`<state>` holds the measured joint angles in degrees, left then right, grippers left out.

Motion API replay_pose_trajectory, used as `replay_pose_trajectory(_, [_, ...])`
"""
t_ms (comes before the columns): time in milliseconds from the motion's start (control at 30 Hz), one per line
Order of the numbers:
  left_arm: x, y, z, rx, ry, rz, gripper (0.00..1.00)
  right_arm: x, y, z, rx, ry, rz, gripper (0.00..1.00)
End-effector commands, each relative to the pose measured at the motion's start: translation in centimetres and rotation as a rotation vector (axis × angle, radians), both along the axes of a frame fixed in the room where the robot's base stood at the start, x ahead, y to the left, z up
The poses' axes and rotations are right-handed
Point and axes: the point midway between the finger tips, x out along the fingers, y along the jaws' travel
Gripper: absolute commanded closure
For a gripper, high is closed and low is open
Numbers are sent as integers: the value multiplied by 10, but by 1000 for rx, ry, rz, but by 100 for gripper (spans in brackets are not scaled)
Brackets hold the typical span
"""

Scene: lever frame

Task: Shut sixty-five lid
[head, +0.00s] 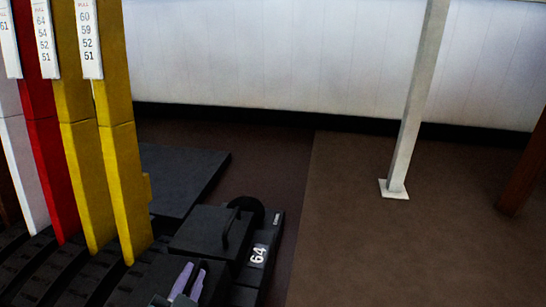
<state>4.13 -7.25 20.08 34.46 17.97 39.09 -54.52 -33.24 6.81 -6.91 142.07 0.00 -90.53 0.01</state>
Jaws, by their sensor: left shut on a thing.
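A black lid (205,232) with a dark bar handle (232,228) shows at the bottom centre, beside a plate marked 64 (258,254). I see no number 65 on any lid in this view. My left gripper (188,280), with pale purple fingers, is at the bottom edge, in front of the black lid in the picture. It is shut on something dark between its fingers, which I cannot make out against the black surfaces. My right gripper is not in view.
Two yellow levers (122,175), a red lever (42,150) and a white lever (22,165) stand at the left. A pale post (412,105) stands on the brown floor (390,255) at the right. The floor around the post is clear.

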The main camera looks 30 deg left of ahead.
Motion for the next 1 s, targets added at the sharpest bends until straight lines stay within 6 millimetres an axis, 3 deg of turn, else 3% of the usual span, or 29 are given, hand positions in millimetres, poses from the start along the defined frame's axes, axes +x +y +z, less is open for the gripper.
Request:
replay_pose_trajectory(67, [0, 1, 0, -1, 0, 3, 100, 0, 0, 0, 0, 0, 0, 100])
replay_pose_trajectory(100, [0, 1, 0, -1, 0, 4, 84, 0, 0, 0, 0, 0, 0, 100])
replay_pose_trajectory(200, [0, 1, 0, 0, 0, 2, 73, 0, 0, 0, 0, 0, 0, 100])
replay_pose_trajectory(567, [-7, -3, 4, -1, 2, 2, 73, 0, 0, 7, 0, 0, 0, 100])
replay_pose_trajectory(800, [-45, -24, 21, -2, 5, 1, 73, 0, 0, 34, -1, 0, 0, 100])
replay_pose_trajectory(1000, [-73, -40, 28, -2, 3, 2, 73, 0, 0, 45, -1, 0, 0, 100])
